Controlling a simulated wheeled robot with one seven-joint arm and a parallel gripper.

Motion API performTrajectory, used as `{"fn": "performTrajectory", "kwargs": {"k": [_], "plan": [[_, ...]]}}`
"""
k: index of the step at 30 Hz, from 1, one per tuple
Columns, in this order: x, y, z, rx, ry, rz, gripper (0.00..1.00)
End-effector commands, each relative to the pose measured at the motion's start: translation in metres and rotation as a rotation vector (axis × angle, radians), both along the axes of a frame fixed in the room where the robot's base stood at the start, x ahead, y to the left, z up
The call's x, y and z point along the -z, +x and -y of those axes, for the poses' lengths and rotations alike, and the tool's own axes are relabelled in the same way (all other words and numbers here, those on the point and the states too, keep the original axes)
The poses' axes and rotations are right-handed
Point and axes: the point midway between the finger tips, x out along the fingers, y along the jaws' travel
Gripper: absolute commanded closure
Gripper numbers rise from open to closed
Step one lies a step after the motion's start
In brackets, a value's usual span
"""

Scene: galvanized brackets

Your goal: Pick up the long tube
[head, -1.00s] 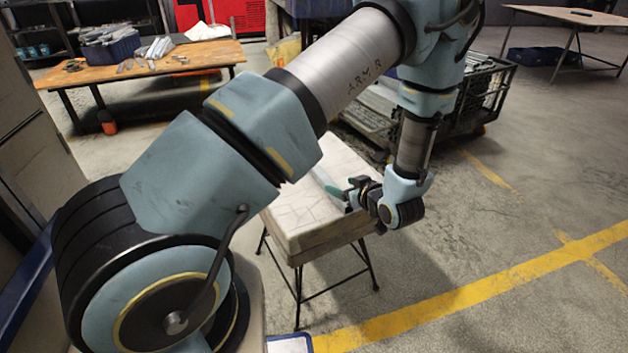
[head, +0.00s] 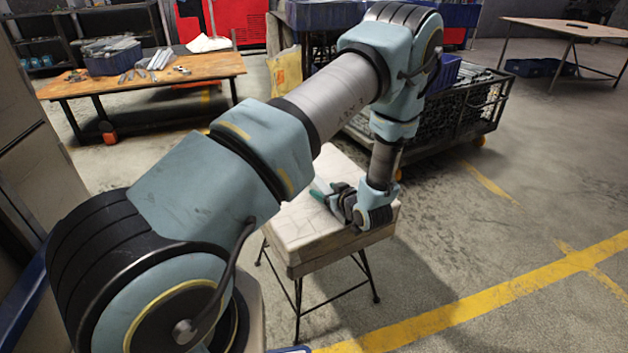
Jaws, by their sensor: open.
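My gripper (head: 320,191) is over the top of a small pale table (head: 311,240) with thin black legs. Its greenish fingertips point to the left, low over the tabletop. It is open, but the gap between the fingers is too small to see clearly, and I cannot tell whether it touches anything. I cannot make out the long tube for certain; my arm covers part of the small table's top.
A wooden bench (head: 215,70) at the back left holds a blue bin (head: 113,62) and several loose metal pieces. A black wire cart (head: 480,113) stands behind the small table. Another table (head: 562,28) is at the far right. The floor at right is clear.

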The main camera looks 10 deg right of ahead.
Motion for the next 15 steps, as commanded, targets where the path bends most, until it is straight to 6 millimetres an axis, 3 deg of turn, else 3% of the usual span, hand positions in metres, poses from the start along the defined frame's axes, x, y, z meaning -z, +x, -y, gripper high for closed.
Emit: {"fn": "performTrajectory", "kwargs": {"k": [8, 15], "plan": [[0.0027, 0.0053, -0.0016, 0.000, 0.000, -0.001, 0.28], [0.0025, 0.0050, -0.0015, 0.000, 0.000, -0.001, 0.54]]}}
